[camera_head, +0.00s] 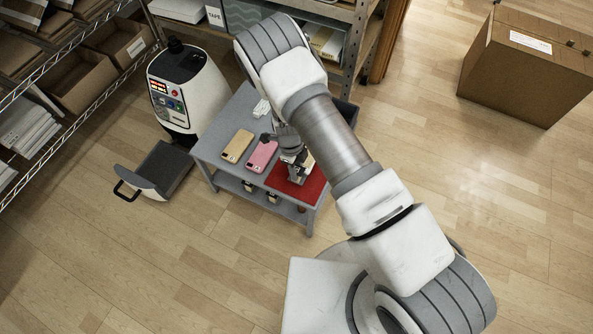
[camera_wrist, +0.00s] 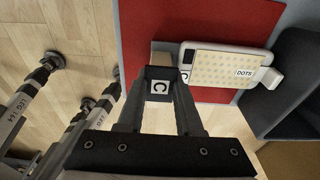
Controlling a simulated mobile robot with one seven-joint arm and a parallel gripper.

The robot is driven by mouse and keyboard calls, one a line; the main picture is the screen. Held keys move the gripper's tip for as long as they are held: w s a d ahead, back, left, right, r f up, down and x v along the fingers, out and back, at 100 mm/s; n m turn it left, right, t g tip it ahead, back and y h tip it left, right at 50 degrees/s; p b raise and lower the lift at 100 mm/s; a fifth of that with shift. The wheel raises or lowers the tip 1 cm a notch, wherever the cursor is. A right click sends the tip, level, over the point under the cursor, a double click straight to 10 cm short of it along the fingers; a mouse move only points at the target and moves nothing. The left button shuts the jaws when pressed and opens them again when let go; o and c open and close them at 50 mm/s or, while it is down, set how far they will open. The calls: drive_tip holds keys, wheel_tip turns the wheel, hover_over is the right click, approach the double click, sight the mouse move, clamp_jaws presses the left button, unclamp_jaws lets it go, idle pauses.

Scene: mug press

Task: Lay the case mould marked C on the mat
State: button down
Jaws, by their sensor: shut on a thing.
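The case's right end reaches about the mat's right edge in the picture. I cannot tell whether it touches the mat. In the head view my gripper (camera_head: 294,160) is over the red mat (camera_head: 312,187), and my arm hides part of it.
A tan phone case (camera_head: 237,146) and a pink one (camera_head: 262,156) lie on the grey table (camera_head: 215,133), left of the mat. A white machine (camera_head: 188,85) with a pulled-out drawer (camera_head: 160,168) stands at the left. A dark bin (camera_wrist: 290,95) is beside the mat's right side.

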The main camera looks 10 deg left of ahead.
drive_tip(key=shift+f, duration=0.25)
drive_tip(key=c, duration=0.6)
unclamp_jaws()
drive_tip(key=shift+o, duration=0.2)
drive_tip(key=shift+r, duration=0.1)
